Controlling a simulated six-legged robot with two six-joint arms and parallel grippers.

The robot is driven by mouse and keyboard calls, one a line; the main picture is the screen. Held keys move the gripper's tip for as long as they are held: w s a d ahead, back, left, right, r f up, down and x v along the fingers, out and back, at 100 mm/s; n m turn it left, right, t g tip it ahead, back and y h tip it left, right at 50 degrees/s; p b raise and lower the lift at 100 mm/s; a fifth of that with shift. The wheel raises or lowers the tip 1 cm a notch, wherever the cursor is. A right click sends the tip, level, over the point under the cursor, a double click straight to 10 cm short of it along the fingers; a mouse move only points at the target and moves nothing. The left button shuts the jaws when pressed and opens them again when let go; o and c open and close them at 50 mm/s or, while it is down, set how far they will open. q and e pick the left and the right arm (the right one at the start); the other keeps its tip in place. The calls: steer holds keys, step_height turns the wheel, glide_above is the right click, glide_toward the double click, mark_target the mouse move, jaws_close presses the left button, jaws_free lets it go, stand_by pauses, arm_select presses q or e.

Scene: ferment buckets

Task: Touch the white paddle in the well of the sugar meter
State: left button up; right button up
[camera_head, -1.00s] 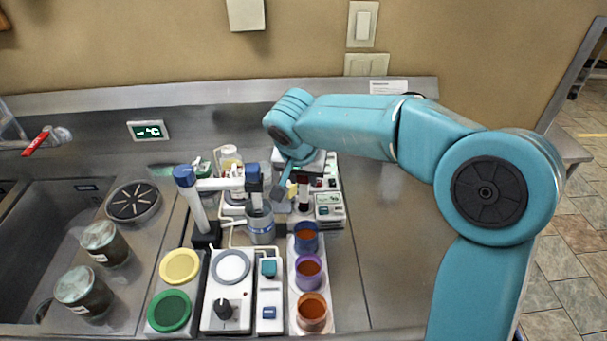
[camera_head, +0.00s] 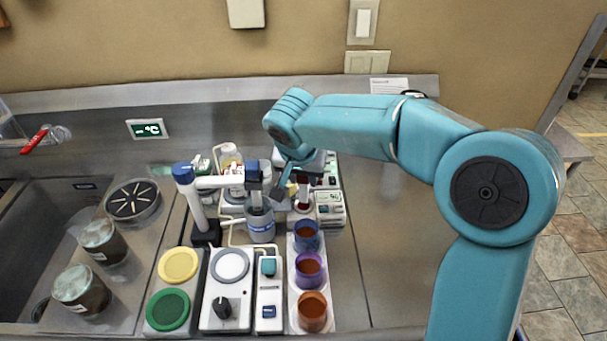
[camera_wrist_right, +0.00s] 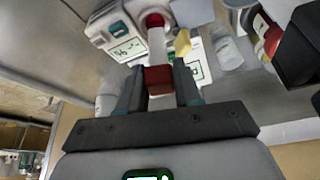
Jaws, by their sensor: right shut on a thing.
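My right gripper (camera_wrist_right: 159,92) is shut on the dark red grip block of the white paddle (camera_wrist_right: 157,45). The paddle's white shaft points away from the jaws. Its far end meets a round red spot at the white sugar meter (camera_wrist_right: 113,27), which has a small display; I cannot tell whether it touches the well floor. In the head view, my right gripper (camera_head: 306,176) is over the back of the bench. The paddle (camera_head: 304,195) hangs down beside the sugar meter (camera_head: 330,207), partly hidden by my wrist. My left gripper is out of view.
Three cups, blue (camera_head: 306,236), purple (camera_head: 309,270) and orange (camera_head: 312,311), stand in a row in front. A grey vessel (camera_head: 260,222) and a blue-capped post (camera_head: 197,205) are left of the gripper. The steel counter (camera_head: 385,230) on the right is clear.

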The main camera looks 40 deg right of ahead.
steer(key=shift+r+p, duration=1.95)
steer(key=shift+r, duration=1.1)
